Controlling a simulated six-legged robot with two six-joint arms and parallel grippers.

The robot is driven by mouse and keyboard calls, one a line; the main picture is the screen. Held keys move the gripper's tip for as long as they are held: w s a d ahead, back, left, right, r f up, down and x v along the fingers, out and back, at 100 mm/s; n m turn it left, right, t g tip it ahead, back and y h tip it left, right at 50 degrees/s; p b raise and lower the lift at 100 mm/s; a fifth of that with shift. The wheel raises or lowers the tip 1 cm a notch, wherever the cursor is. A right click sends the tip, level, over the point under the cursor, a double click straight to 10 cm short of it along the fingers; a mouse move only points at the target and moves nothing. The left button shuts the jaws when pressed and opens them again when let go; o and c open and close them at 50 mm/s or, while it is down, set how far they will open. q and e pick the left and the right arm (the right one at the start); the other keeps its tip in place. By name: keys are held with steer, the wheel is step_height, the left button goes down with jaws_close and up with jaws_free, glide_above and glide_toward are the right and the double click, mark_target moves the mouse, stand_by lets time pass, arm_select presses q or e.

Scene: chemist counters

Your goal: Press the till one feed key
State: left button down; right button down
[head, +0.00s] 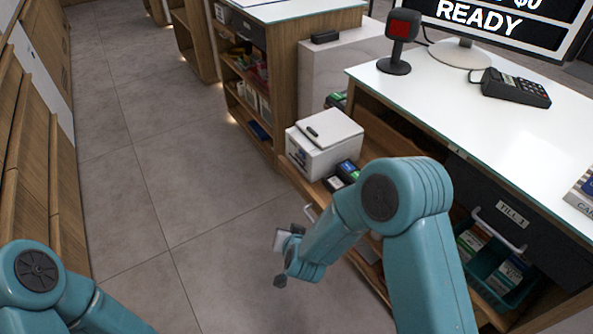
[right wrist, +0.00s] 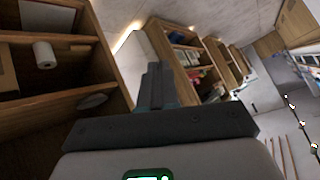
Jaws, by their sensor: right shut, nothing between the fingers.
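A white box-shaped device (head: 322,142), which looks like a receipt printer, sits on a shelf of the till counter in the head view. A small dark strip lies on its top; I cannot make out a feed key. A drawer labelled TILL 1 (head: 513,214) is at the right of the same counter. My right gripper (head: 281,262) is low over the floor, left of the counter and below the white device, apart from it. In the right wrist view its dark fingers (right wrist: 155,85) are together and empty. My left arm shows at the lower left; its gripper is out of view.
The counter top (head: 440,100) holds a red-faced scanner (head: 401,40), a card terminal (head: 515,87) and a READY screen (head: 490,14). Small boxes (head: 343,172) stand beside the white device. An open teal bin (head: 487,285) is under the drawer. The grey floor (head: 150,180) is clear.

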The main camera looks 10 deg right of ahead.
steer(key=w+a+r+m+t+h+b, duration=0.2)
steer(key=w+a+r+m+h+b, duration=0.1)
steer(key=r, duration=0.4)
steer(key=w+a+r+m+t+h+b, duration=0.3)
steer(key=w+r+m+h+b, duration=0.1)
steer(key=r, duration=0.3)
steer(key=shift+a+r+m+b, duration=0.2)
steer(key=shift+r+m+b, duration=0.1)
steer(key=shift+b, duration=0.4)
steer(key=shift+d+f, duration=0.1)
